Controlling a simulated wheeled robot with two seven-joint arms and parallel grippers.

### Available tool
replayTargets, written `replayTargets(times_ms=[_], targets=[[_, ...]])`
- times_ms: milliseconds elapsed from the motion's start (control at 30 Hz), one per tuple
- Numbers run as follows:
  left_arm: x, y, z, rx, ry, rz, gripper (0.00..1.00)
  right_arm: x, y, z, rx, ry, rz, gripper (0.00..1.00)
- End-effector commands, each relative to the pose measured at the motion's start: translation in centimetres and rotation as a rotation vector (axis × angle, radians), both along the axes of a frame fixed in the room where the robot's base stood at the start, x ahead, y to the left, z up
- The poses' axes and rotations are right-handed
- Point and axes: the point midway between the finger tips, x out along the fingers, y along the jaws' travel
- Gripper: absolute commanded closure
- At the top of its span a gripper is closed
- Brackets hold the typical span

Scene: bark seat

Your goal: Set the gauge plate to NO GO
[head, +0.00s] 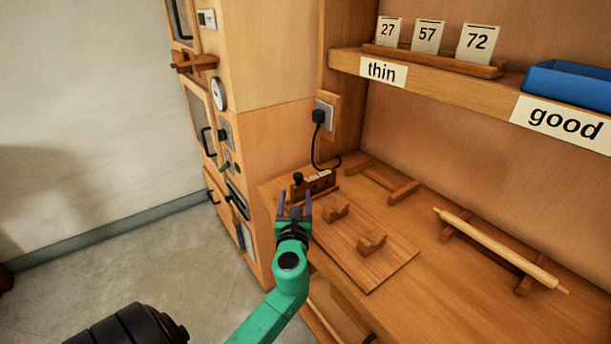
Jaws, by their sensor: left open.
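A small dark brown block (318,183) with pale labels and a black knob (298,178) at its left end sits at the left back of the wooden bench; it looks like the gauge plate. Its labels are too small to read, so I cannot tell its setting. My left gripper (294,202) is just in front of the knob in the picture, with its two purple fingers apart and nothing seen between them. I cannot tell whether it touches the block. My right gripper is not in view.
A thin board (345,248) with two wooden rests lies right of the gripper. A pale rod (500,248) lies on supports farther right. A black plug (318,116) trails a cord behind the block. A shelf above holds number cards (427,36) and a blue tray (568,83).

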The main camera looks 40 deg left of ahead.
Motion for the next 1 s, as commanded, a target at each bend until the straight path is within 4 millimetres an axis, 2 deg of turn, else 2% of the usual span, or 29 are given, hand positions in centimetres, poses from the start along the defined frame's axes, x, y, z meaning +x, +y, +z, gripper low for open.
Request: replayTargets(times_ms=[200,333,467,700,867,900,1000], targets=[[4.8,3.7,0.1,-0.003,-0.003,0.001,0.34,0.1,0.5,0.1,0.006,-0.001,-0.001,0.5],[6.8,5.2,0.0,-0.003,-0.001,0.0,0.34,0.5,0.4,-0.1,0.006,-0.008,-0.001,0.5],[7.7,5.9,0.0,-0.005,-0.001,-0.001,0.34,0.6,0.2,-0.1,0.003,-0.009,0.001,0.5],[7.8,5.9,0.0,-0.006,-0.001,-0.002,0.34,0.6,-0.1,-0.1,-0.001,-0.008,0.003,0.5],[7.8,5.9,0.0,-0.006,-0.001,-0.002,0.96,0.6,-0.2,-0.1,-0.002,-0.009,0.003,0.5],[7.8,5.9,0.0,-0.006,-0.001,-0.002,1.0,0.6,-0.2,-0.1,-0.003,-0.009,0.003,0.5],[7.8,5.9,0.0,-0.006,-0.001,-0.002,1.0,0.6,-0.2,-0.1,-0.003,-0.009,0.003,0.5]])
